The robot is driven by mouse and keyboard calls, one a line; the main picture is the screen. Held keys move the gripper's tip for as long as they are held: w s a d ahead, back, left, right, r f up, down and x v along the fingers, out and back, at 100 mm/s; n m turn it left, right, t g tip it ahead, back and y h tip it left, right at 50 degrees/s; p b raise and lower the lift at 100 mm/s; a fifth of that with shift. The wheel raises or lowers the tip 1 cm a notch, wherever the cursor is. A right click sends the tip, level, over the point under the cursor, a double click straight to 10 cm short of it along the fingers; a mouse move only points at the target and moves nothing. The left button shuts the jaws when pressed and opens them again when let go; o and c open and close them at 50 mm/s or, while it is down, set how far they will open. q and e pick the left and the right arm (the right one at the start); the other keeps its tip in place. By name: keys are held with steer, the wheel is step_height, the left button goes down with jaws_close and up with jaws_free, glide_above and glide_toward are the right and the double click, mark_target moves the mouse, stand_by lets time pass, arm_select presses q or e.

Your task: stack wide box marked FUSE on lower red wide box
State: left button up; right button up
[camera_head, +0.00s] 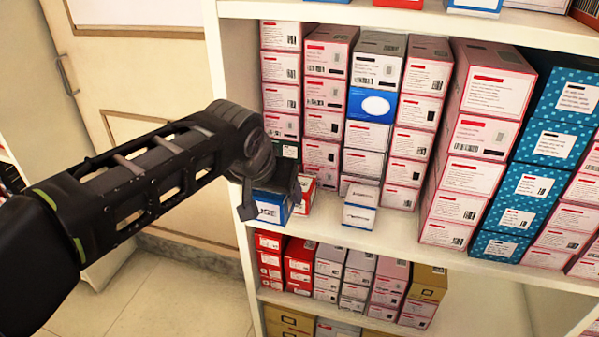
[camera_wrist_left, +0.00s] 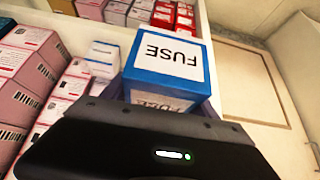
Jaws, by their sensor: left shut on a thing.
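A blue and white box marked FUSE (camera_wrist_left: 165,65) is large in the left wrist view, its lettering upside down there. In the head view the box (camera_head: 270,212) is partly covered by my left gripper (camera_head: 272,188), and only "USE" reads. My left gripper is shut on this box at the left end of the middle shelf. A small red box (camera_head: 304,196) stands just right of it, partly hidden behind the gripper. Red wide boxes (camera_head: 269,258) are stacked on the shelf below. I cannot tell whether the FUSE box touches the shelf. My right gripper is not in view.
Tall stacks of pink-and-white boxes (camera_head: 322,110) and blue dotted boxes (camera_head: 527,185) fill the shelf to the right. A small white and blue box (camera_head: 360,207) stands at the front of the white shelf (camera_head: 395,240). A door (camera_head: 150,90) is left of the shelf unit.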

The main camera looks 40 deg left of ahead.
arm_select(q)
steer(key=w+a+p, duration=0.1)
steer(key=w+a, duration=0.1)
steer(key=w, duration=0.3)
steer(key=w+a+p, duration=0.1)
steer(key=w+a, duration=0.1)
steer(key=w, duration=0.4)
steer(key=w+a+p, duration=0.1)
steer(key=w+a, duration=0.1)
steer(key=w, duration=0.3)
steer(key=shift+w, duration=0.15)
step_height(320, 180, down, 2)
steer(key=shift+f, duration=0.6)
step_height(320, 180, down, 3)
steer(key=shift+f, duration=0.1)
steer(key=shift+w+a+f, duration=0.1)
steer(key=shift+w+f, duration=0.05)
steer(key=shift+f, duration=0.05)
steer(key=shift+w+f, duration=0.1)
steer(key=shift+f, duration=0.05)
